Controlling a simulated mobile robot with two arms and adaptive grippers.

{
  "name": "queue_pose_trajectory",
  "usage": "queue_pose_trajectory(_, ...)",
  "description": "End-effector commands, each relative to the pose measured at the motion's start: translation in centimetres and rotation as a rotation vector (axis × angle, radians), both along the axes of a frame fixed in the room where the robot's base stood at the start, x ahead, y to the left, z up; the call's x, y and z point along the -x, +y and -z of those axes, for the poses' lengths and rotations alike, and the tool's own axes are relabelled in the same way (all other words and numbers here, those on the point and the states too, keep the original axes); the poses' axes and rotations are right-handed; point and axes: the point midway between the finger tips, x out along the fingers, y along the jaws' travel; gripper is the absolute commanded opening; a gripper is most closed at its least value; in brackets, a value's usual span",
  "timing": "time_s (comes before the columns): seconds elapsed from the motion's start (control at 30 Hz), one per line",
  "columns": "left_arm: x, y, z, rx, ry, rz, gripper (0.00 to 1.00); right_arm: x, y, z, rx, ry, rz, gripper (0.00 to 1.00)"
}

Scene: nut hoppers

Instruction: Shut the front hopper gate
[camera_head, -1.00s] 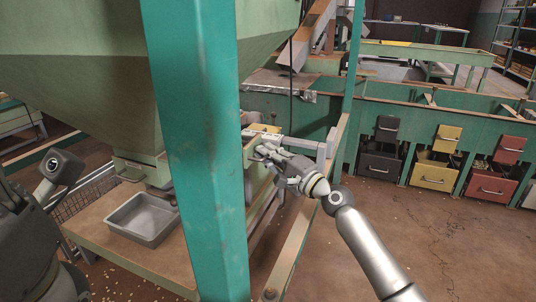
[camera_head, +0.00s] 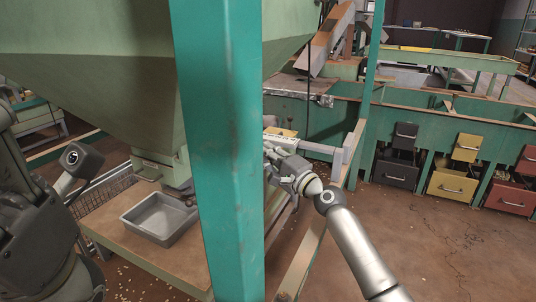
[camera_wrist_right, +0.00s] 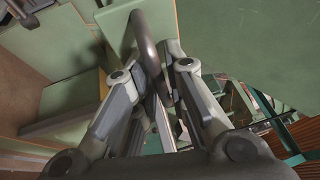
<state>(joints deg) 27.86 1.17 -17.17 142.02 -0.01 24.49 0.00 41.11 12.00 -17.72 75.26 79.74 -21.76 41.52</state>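The large green hopper (camera_head: 90,90) fills the upper left of the head view, above a short outlet box (camera_head: 158,172). The teal post hides part of the outlet area. My right gripper (camera_head: 270,156) is beside the post's right edge, its tips close to or partly behind it. In the right wrist view, a dark curved handle (camera_wrist_right: 147,42) stands in front of green panels and runs down between the fingers of my right gripper (camera_wrist_right: 155,80). The fingers are apart; I cannot tell whether they touch the handle. My left gripper is not in view, only parts of that arm.
The teal post (camera_head: 218,150) stands between the outlet box and my right gripper. A grey metal tray (camera_head: 160,218) sits on the brown-topped table (camera_head: 130,250) below the outlet. Coloured drawers (camera_head: 467,147) line the green bench at right. The floor at lower right is clear.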

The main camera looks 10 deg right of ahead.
Motion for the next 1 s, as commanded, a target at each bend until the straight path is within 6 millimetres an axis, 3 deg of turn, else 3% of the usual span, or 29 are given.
queue_pose_trajectory(0.47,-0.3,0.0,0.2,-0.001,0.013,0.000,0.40,0.6,-0.3,0.2,0.002,0.000,-0.001,0.18)
queue_pose_trajectory(1.0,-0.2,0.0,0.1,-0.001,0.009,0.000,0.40,8.1,-5.3,1.8,0.002,0.001,0.001,0.18)
